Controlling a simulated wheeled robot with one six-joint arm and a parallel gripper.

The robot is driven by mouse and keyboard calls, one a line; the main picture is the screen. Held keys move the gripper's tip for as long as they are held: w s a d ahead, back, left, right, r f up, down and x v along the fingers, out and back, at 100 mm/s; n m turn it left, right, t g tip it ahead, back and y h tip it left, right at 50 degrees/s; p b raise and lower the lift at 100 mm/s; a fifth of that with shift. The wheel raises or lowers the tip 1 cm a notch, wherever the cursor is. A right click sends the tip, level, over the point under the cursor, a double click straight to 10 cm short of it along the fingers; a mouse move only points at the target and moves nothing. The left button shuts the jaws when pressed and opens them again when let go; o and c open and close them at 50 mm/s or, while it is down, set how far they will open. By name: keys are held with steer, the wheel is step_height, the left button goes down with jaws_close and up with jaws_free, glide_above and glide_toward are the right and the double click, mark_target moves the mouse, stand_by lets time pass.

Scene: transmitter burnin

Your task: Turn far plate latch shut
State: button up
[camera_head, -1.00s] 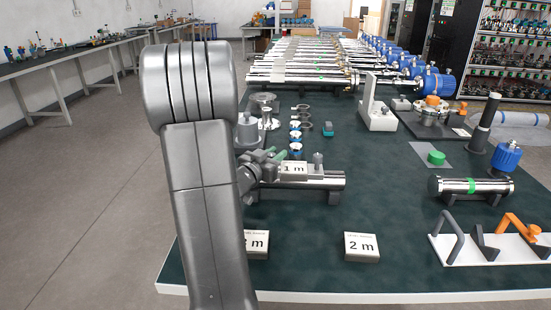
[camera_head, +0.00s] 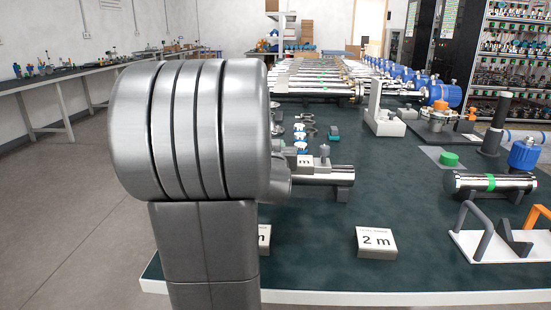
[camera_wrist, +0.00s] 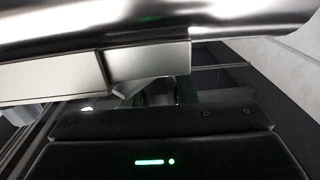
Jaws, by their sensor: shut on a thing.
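My gripper (camera_wrist: 157,96) shows in the wrist view as a dark housing with a green light and two dark fingers beyond it. It is shut on a small grey part between the fingers, mostly hidden by the housing and a pale bar. In the head view my thick grey arm hides the gripper. A polished tube (camera_wrist: 150,22) crosses the top of the wrist view, close above the gripper. In the head view a polished tube (camera_head: 328,175) with a label block projects from behind my arm. I cannot make out the far plate latch for certain in either view.
A white plate (camera_head: 480,252) with grey and orange handles lies at the right front of the green table. A "2 m" block (camera_head: 376,243) stands near the front edge.

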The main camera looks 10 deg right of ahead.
steer(key=shift+f+n+y+b, duration=0.15)
steer(key=shift+n+y+b, duration=0.6)
steer(key=shift+y, duration=0.45)
steer(key=shift+a+r+n+y+p, duration=0.1)
steer(key=shift+n+y+p, duration=0.35)
steer(key=shift+y, duration=0.2)
steer(key=shift+a+r+n+y+p, duration=0.1)
steer(key=shift+n+y+p, duration=0.25)
steer(key=shift+y, duration=0.3)
steer(key=n+y+p, duration=0.1)
steer(key=p, duration=0.1)
steer(key=n+y+p, duration=0.1)
steer(key=y+p, duration=0.1)
steer(key=n+y+p, duration=0.1)
steer(key=y+p, duration=0.1)
steer(key=shift+a+r+n+g+p, duration=0.2)
steer(key=shift+r+n+g+p, duration=0.1)
steer(key=shift+n+g, duration=0.1)
steer(key=n+y+p, duration=0.1)
steer(key=g+y+p, duration=0.1)
steer(key=y, duration=0.1)
steer(key=n+g+y+p, duration=0.1)
steer(key=shift+s+a+f+n, duration=0.15)
steer(key=shift+a+f+n, duration=0.1)
steer(key=shift+a+n, duration=0.1)
steer(key=shift+y+p, duration=0.3)
steer(key=o, duration=1)
